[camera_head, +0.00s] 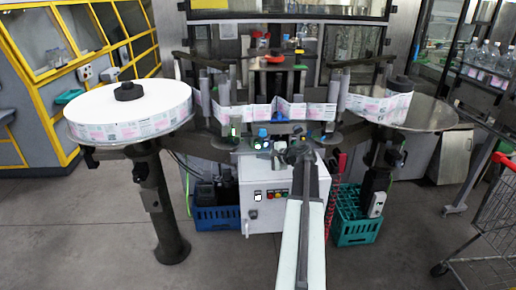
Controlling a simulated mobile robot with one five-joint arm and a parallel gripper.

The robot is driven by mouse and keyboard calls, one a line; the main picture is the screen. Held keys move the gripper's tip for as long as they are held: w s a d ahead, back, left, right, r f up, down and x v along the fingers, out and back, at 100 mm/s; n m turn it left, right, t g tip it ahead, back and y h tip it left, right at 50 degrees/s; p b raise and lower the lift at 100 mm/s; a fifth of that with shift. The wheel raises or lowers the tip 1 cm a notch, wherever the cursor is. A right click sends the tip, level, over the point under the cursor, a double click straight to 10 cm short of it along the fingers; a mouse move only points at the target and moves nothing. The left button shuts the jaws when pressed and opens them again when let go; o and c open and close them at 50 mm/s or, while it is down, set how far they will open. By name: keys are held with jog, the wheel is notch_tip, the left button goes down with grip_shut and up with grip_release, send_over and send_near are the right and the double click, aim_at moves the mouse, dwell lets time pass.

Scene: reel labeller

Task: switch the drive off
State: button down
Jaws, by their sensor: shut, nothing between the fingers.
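The reel labeller has a white control cabinet (262,222) under its middle. On the cabinet front are a small dark-and-white switch (257,196) and a row of small coloured buttons (277,195). Above it, at the machine's front edge, is a cluster of small controls with a blue knob (262,133) and lit green spots. Which of these is the drive switch is too small to tell. My gripper (299,138) is shut and empty, just right of the upper cluster. My arm covers the cabinet's right side. I cannot tell whether the gripper touches anything.
A large label reel (130,115) sits on a round table at left, with a second round table (432,113) at right. A blue crate (216,217) and a green crate (352,228) flank the cabinet. A shopping cart (497,215) stands at right. Floor at front left is clear.

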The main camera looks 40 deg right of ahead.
jog(key=shift+w+d, duration=1.2)
jog(key=shift+w, duration=0.4)
dwell(0.7)
jog(key=shift+w+d, duration=0.6)
jog(key=shift+w, duration=0.05)
dwell(0.7)
jog(key=shift+s, duration=0.1)
jog(key=shift+s+a, duration=0.6)
dwell(0.3)
jog(key=shift+s+a, duration=0.8)
jog(key=shift+s, duration=0.2)
jog(key=shift+s+a, duration=0.8)
jog(key=shift+s, duration=0.15)
